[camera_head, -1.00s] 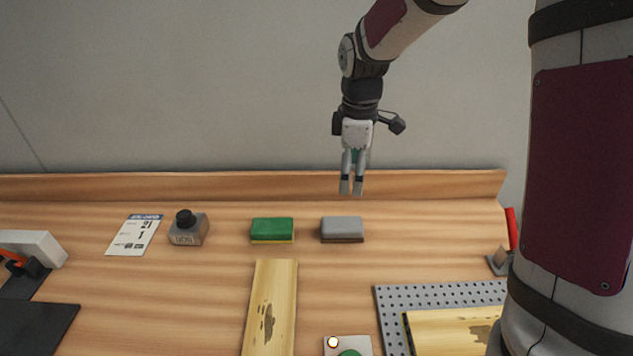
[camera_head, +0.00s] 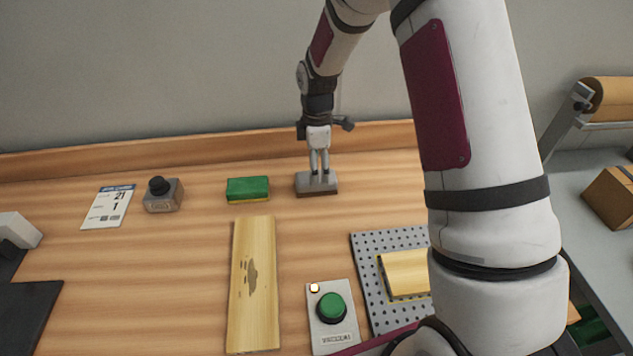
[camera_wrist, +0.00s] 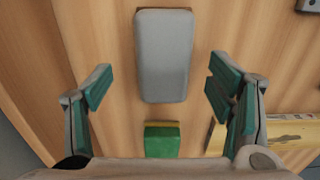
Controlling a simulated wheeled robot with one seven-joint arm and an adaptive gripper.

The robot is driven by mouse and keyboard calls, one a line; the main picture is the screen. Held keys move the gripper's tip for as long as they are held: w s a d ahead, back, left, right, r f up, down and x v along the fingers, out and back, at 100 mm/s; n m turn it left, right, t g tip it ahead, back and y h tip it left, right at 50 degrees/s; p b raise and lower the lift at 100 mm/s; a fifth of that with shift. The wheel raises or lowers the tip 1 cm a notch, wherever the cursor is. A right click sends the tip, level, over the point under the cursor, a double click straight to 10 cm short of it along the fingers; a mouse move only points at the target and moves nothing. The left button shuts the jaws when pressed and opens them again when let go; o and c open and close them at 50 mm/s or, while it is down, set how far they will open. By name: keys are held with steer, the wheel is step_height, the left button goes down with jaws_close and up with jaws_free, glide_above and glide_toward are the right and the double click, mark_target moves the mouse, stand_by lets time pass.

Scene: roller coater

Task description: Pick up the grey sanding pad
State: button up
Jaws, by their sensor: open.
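The grey sanding pad (camera_head: 316,186) lies on the wooden bench near the back board, to the right of a green sponge (camera_head: 248,188). My gripper (camera_head: 319,173) is over the pad, pointing down, and its fingertips overlap the pad in the head view. In the wrist view my gripper (camera_wrist: 163,92) is open, with one finger on each side and wide gaps to the pad. The pad's grey top (camera_wrist: 163,55) shows between and beyond the fingers there. No contact with the pad is visible. The green sponge (camera_wrist: 161,142) shows in the wrist view nearer the palm.
A bottle with a black cap (camera_head: 163,194) and a calendar card (camera_head: 108,207) lie to the left. A wooden board (camera_head: 252,285), a box with a green button (camera_head: 332,308) and a perforated plate (camera_head: 366,265) are nearer. My arm hides part of the right side.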

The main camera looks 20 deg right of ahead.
steer(key=shift+s+a+f+p, duration=0.1)
steer(key=shift+f+p, duration=0.2)
steer(key=shift+f, duration=0.95)
steer(key=shift+s+a+f+p, duration=0.1)
steer(key=shift+f+p, duration=0.2)
steer(key=shift+f, duration=0.95)
steer(key=c, duration=1.3)
